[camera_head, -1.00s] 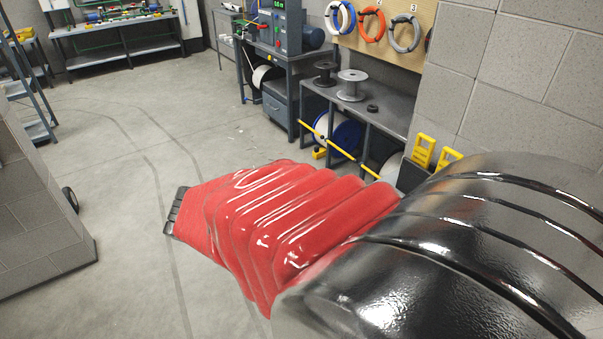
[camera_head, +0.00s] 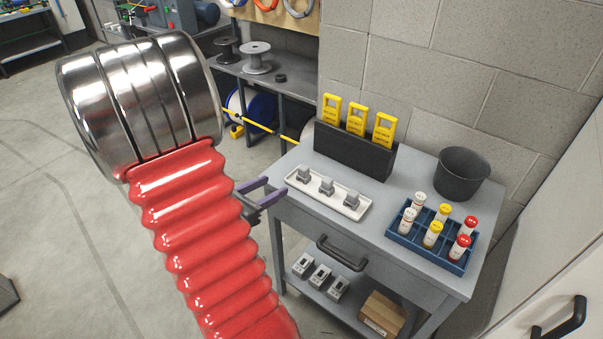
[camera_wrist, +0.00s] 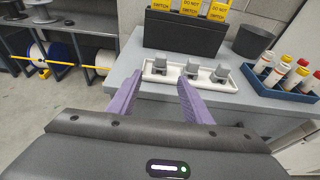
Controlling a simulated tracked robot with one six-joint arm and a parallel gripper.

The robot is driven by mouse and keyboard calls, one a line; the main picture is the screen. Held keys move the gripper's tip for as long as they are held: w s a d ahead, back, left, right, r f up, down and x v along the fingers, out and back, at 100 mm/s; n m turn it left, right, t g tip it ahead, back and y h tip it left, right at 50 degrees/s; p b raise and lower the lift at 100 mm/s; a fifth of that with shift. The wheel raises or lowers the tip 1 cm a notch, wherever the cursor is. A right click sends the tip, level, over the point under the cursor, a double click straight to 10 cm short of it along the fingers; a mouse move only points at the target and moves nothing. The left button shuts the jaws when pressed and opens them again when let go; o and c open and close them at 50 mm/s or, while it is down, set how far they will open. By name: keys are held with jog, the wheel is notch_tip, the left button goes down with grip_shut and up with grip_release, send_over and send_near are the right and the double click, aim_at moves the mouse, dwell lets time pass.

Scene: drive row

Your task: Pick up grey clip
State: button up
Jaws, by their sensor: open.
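Three small grey clips stand in a row in a white tray (camera_head: 347,208) on top of a grey cart. In the head view they are the left clip (camera_head: 304,174), the middle clip (camera_head: 327,187) and the right clip (camera_head: 351,199). The wrist view also shows the left clip (camera_wrist: 160,65), middle clip (camera_wrist: 192,69) and right clip (camera_wrist: 221,73). My gripper (camera_head: 276,189) has purple fingers, is open and empty, and is just left of the cart top. In the wrist view my gripper (camera_wrist: 160,82) points toward the tray, its fingers apart and short of the clips.
On the cart (camera_head: 290,208), a black holder (camera_head: 345,150) with yellow tags stands behind the tray. A blue rack (camera_head: 405,238) of capped tubes and a dark bin (camera_head: 461,174) are to the right. A block wall is behind.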

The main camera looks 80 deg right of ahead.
dwell(0.3)
send_near(301, 171)
jog(key=shift+f+x, duration=0.1)
jog(key=shift+x, duration=0.95)
jog(key=shift+f+x, duration=0.15)
jog(key=shift+x, duration=0.95)
jog(key=shift+x, duration=2.5)
jog(key=c, duration=1.1)
jog(key=shift+r, duration=0.15)
jog(key=shift+c, duration=0.2)
notch_tip(301, 171, up, 10)
